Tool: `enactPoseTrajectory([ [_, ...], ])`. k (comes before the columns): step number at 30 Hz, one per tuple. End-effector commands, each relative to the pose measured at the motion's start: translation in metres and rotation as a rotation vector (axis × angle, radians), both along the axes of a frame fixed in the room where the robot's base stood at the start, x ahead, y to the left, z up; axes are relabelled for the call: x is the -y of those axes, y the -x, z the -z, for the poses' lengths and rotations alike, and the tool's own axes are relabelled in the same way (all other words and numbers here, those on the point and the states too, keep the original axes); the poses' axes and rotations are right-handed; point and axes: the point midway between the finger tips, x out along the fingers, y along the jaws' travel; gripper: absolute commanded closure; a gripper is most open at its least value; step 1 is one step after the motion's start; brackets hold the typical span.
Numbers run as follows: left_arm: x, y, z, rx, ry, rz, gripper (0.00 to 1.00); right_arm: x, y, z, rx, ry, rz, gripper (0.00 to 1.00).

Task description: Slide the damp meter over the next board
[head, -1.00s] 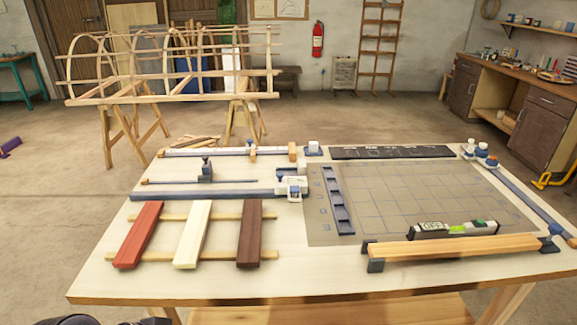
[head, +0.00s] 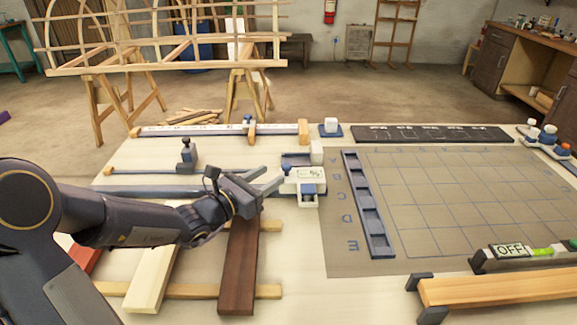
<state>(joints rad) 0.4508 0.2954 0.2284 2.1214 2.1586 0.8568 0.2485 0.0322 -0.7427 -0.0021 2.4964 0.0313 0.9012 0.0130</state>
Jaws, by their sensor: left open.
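The damp meter (head: 309,176), a white block with a small display and a blue knob, sits at the right end of the dark blue rail (head: 140,190). Three boards lie across two pale battens in front of the rail: red (head: 84,259), cream (head: 152,280) and dark brown (head: 239,265). The meter is beyond and right of the brown board's far end. My left gripper (head: 274,182) is open, just left of the meter, its fingers pointing at it; I cannot tell whether they touch. My left arm hides parts of the red and cream boards and the rail. My right gripper is out of view.
A slotted blue tray (head: 367,205) and a gridded grey mat (head: 430,190) lie to the right. A level marked OFF (head: 512,255) is near a wooden beam (head: 500,288) at front right. A ruler-like rail (head: 200,130) lies along the back.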

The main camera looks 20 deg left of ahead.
Motion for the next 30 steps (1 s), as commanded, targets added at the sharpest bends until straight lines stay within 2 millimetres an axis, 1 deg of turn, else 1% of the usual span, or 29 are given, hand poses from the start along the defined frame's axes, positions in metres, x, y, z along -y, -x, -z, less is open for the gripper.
enactPoseTrajectory([
  [6, 0.019, -0.030, -0.001, 0.002, 0.000, 0.005, 0.57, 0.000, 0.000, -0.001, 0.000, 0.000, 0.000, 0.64],
  [12, 0.031, -0.053, -0.001, 0.002, -0.002, 0.005, 0.57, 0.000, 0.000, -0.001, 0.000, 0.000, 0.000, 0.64],
  [16, 0.034, -0.059, -0.001, 0.002, -0.003, 0.003, 0.57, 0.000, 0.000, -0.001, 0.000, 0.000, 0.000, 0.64],
  [23, 0.035, -0.060, -0.001, 0.002, -0.004, 0.003, 0.57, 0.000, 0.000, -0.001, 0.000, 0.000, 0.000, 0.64],
  [24, 0.035, -0.060, -0.001, 0.002, -0.004, 0.003, 0.58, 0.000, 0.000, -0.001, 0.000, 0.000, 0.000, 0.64],
  [26, 0.035, -0.060, -0.001, 0.002, -0.004, 0.003, 0.66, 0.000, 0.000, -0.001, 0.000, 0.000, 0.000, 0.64],
  [30, 0.035, -0.060, -0.001, 0.002, -0.004, 0.003, 0.84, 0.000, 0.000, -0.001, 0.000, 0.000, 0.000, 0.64],
])
